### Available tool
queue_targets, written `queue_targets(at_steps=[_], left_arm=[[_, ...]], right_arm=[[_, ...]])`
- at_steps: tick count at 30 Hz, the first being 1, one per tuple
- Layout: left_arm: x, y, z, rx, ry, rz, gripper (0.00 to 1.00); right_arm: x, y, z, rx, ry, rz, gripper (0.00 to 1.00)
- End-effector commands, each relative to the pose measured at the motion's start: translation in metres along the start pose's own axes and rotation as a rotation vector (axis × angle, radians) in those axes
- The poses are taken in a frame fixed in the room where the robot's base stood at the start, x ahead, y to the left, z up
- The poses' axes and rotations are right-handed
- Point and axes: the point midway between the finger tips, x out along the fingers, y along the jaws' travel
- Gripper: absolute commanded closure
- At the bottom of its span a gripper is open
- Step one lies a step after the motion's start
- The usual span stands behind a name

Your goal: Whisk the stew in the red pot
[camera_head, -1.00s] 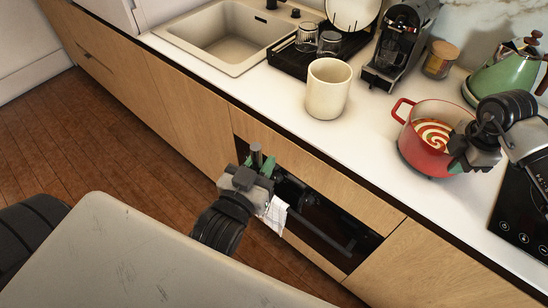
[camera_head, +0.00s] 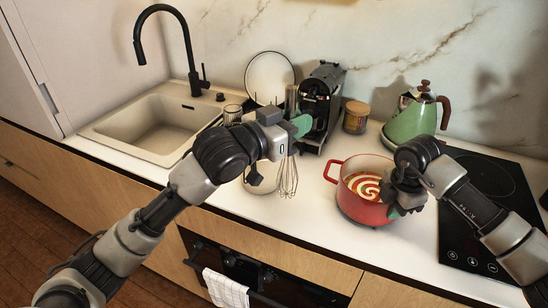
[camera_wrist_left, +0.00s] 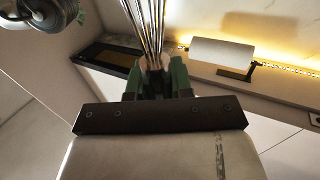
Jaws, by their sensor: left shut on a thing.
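The red pot (camera_head: 358,206) stands on the white counter in the head view. Its stew (camera_head: 352,184) is orange-red with a pale swirl. My left gripper (camera_head: 301,125) is shut on the whisk and holds it upright, left of the pot and above the counter. The whisk's wires (camera_head: 289,180) hang down below the fingers; they also show in the left wrist view (camera_wrist_left: 146,22), above the gripper (camera_wrist_left: 157,80). My right gripper (camera_head: 397,206) is at the pot's right side, where the right handle is hidden. Whether it is shut cannot be told.
A cream mug (camera_head: 258,184) stands behind the whisk, partly hidden by my left gripper. Behind are a coffee machine (camera_head: 321,95), a lidded jar (camera_head: 355,117) and a green kettle (camera_head: 408,122). The black hob (camera_head: 490,185) is right of the pot, the sink (camera_head: 150,135) at left.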

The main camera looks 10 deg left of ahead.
Motion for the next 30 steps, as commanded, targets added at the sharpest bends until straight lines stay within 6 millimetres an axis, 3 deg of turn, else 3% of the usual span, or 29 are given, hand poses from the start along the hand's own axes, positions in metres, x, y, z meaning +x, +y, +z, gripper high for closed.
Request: queue_targets(at_steps=[3,12,30], left_arm=[[0.018,-0.002,-0.026,0.013,0.004,0.063,1.0],[0.049,-0.002,-0.072,0.01,0.007,0.192,1.0],[0.089,0.014,-0.107,0.003,0.005,0.274,1.0]], right_arm=[[-0.001,0.0,0.001,0.003,-0.002,0.001,1.0],[-0.001,0.0,0.001,0.003,-0.002,0.001,1.0],[-0.001,0.0,0.001,0.003,-0.002,0.002,1.0]])
